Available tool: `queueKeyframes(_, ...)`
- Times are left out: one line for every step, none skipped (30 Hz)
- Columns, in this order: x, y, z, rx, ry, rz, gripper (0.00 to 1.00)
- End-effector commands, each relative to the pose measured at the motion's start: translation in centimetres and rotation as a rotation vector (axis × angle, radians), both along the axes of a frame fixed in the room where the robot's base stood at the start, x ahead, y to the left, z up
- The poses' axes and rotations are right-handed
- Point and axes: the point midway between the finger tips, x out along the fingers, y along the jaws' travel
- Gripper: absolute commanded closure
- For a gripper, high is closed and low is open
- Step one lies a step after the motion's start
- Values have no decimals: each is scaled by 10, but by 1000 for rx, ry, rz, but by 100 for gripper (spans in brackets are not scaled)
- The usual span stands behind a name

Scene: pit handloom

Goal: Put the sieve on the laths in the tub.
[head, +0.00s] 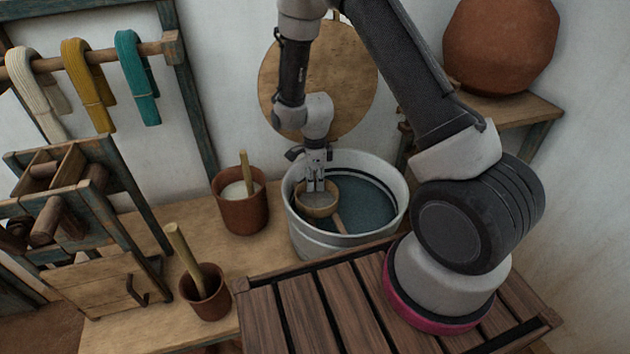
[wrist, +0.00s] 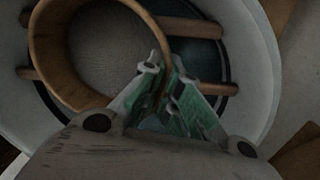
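The sieve (wrist: 42,45), a round wooden hoop with a grey mesh, is over the left part of the tub; it also shows in the head view (head: 317,209). The pale tub (head: 300,232) holds dark blue liquid. Two wooden laths cross it: an upper one (wrist: 190,27) and a lower one (wrist: 215,88) in the wrist view. Both pass beneath the sieve. Whether the sieve touches them I cannot tell. My gripper (wrist: 164,66) has its fingers closed on the sieve's rim, one on each side; it also shows in the head view (head: 316,188).
A brown pot with pale contents and a stick (head: 243,212) stands left of the tub. A smaller pot with a stick (head: 205,295) is nearer. A round wooden board (head: 350,85) leans behind the tub. A slatted wooden top (head: 300,315) is in front.

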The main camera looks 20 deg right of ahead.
Motion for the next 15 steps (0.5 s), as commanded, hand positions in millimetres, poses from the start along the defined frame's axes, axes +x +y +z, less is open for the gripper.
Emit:
queueKeyframes(0,0,0,0,0,0,100)
queueKeyframes(0,0,0,0,0,0,100)
queueKeyframes(0,0,0,0,0,0,100)
queueKeyframes(0,0,0,0,0,0,100)
queueKeyframes(0,0,0,0,0,0,100)
queueKeyframes(0,0,0,0,0,0,92)
queueKeyframes(0,0,0,0,0,0,87)
queueKeyframes(0,0,0,0,0,0,82)
queueKeyframes(0,0,0,0,0,0,74)
queueKeyframes(0,0,0,0,0,0,70)
queueKeyframes(0,0,0,0,0,0,70)
queueKeyframes(0,0,0,0,0,0,70)
queueKeyframes(0,0,0,0,0,0,70)
queueKeyframes(0,0,0,0,0,0,70)
queueKeyframes(0,0,0,0,0,0,70)
